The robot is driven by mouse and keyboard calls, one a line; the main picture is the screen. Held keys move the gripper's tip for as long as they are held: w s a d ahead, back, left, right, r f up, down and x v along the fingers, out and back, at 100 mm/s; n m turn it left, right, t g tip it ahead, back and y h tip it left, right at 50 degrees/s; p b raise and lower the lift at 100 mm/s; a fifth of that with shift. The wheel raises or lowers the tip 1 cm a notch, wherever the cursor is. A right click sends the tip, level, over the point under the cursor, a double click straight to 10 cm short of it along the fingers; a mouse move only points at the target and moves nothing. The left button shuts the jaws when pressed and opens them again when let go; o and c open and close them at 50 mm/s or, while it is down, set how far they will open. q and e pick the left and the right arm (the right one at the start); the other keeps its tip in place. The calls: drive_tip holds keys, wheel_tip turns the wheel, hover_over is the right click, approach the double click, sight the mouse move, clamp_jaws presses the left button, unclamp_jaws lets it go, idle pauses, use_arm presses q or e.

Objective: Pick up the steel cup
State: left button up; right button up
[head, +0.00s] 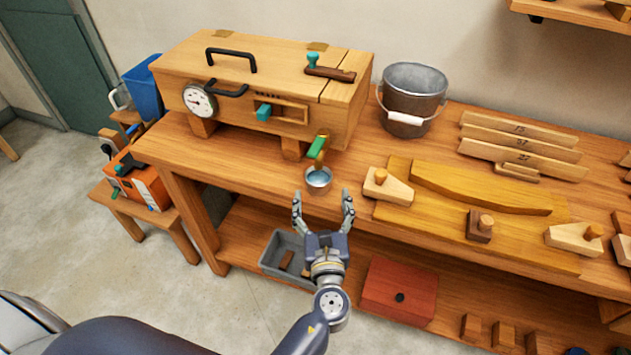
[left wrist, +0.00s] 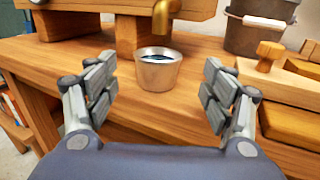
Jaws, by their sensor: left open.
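The steel cup (head: 318,181) is small and round and stands upright near the front edge of the wooden bench, under a brass tap with a green handle (head: 317,147). It holds what looks like water. My left gripper (head: 323,207) is open, just in front of the cup, with a finger toward each side of it. In the left wrist view the cup (left wrist: 158,70) stands beyond the open fingers (left wrist: 158,98), centred between them and apart from both. My right gripper is not in view.
A wooden steam box (head: 270,80) with a gauge stands behind the cup. A metal bucket (head: 412,98) is at the back right. A wooden bending form (head: 480,190) with clamps lies to the right. A grey bin (head: 270,262) and red box (head: 400,288) sit on the lower shelf.

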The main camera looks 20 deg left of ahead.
sight(319, 186)
use_arm(q)
drive_tip(key=x, duration=0.3)
drive_tip(key=p+x, duration=0.1)
drive_tip(key=x, duration=0.3)
drive_tip(key=shift+a, duration=0.15)
drive_tip(key=shift+w+a+f+p, duration=0.1)
drive_tip(key=shift+w+a+p, duration=0.15)
drive_tip(key=shift+w, duration=0.25)
drive_tip(key=shift+d, duration=0.1)
drive_tip(key=c, duration=1.2)
